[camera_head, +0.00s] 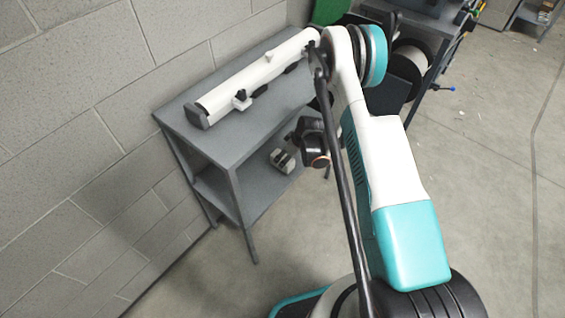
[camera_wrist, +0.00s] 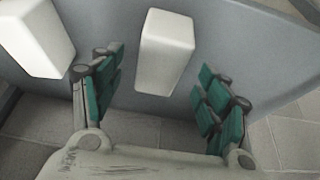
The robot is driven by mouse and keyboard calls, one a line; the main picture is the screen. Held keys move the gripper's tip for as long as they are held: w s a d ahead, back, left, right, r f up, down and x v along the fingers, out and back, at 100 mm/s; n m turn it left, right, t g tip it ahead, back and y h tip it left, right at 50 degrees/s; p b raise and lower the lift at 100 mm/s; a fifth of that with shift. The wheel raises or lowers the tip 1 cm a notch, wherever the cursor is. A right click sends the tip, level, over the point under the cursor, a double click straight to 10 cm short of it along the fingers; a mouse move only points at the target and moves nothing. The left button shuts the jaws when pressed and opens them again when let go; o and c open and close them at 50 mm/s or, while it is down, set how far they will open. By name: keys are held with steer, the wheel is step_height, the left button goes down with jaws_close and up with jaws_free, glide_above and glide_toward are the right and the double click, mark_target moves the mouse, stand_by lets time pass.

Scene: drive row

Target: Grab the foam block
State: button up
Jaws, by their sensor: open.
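A plain white block, which looks like the foam block (camera_wrist: 165,48), stands on a grey surface in the wrist view. It lies between the two green-padded fingers of my gripper (camera_wrist: 162,75), which are spread wide, with a gap on each side. A second similar white block (camera_wrist: 36,38) is at the left, outside the left finger. I cannot tell from looks alone which one is foam. In the head view my gripper (camera_head: 308,146) is dark and partly hidden by my arm, beside the lower shelf. A small pale and dark shape (camera_head: 283,160) shows there.
The grey two-level table (camera_head: 190,143) stands against a block wall (camera_head: 75,130). Its top, carrying a long white tube (camera_head: 255,78) with a dark end cap, is above the lower shelf. Another dark bench stands behind my arm. The floor at the right is clear.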

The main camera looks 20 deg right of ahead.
mark_target(283, 158)
steer(key=b+x, duration=0.2)
steer(key=x, duration=0.3)
steer(key=shift+a+r, duration=0.1)
steer(key=shift+r, duration=0.1)
steer(key=shift+c, duration=0.5)
steer(key=c, duration=0.9)
steer(key=shift+o, duration=0.2)
steer(key=shift+r, duration=0.1)
